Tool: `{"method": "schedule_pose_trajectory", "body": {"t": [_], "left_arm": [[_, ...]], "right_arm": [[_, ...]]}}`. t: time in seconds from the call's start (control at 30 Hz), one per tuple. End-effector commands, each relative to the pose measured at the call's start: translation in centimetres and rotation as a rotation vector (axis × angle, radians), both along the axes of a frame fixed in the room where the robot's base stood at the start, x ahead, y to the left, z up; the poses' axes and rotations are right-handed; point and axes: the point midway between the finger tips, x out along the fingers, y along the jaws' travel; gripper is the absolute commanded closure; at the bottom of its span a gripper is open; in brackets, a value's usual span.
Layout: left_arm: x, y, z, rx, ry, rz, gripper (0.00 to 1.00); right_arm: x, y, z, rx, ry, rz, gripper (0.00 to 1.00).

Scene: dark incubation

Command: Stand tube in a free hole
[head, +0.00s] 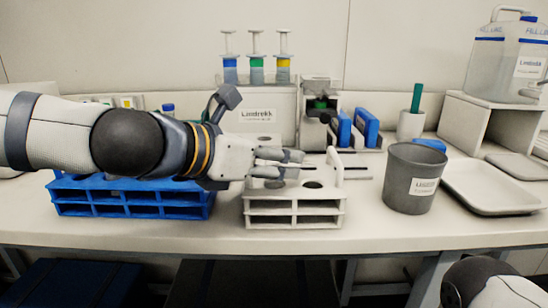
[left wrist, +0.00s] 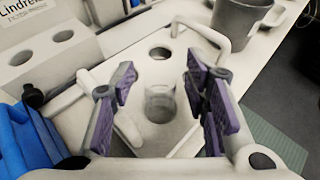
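The white rack (head: 292,207) stands at the middle front of the bench. My left gripper (head: 290,164) is over its top. In the left wrist view the gripper (left wrist: 163,103) is open, with purple-padded fingers apart. A clear tube (left wrist: 160,103) stands between the fingers in a hole of the white rack (left wrist: 185,70), with a gap visible on both sides. An empty dark hole shows in the rack just beyond the tube. The tube is not clearly visible in the head view. My right gripper is out of view; only part of that arm shows at bottom right.
A blue rack (head: 130,206) stands left of the white rack, partly under my left arm. A grey bucket (head: 412,178) stands to the right, then a white tray (head: 490,187). A pump stand with syringes (head: 256,70) is behind. The rack's handle (head: 335,165) rises at its right end.

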Motion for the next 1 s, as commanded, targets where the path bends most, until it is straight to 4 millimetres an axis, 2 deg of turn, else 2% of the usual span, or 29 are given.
{"method": "schedule_pose_trajectory", "body": {"t": [0.17,0.27,0.43,0.73,1.0], "left_arm": [[0.0,0.0,0.1,0.0,0.0,0.0,0.58],[-0.1,0.1,0.8,-0.001,-0.004,0.0,0.58],[-2.2,2.1,2.2,-0.002,-0.008,0.0,0.58],[-6.8,6.6,5.3,-0.002,-0.016,0.001,0.58],[-8.0,7.9,5.1,0.0,-0.003,-0.001,0.58]], "right_arm": [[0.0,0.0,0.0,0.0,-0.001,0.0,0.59],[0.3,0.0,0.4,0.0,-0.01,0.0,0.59],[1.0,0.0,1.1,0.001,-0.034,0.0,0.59],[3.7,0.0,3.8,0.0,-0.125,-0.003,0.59],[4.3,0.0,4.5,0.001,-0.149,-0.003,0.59]]}}
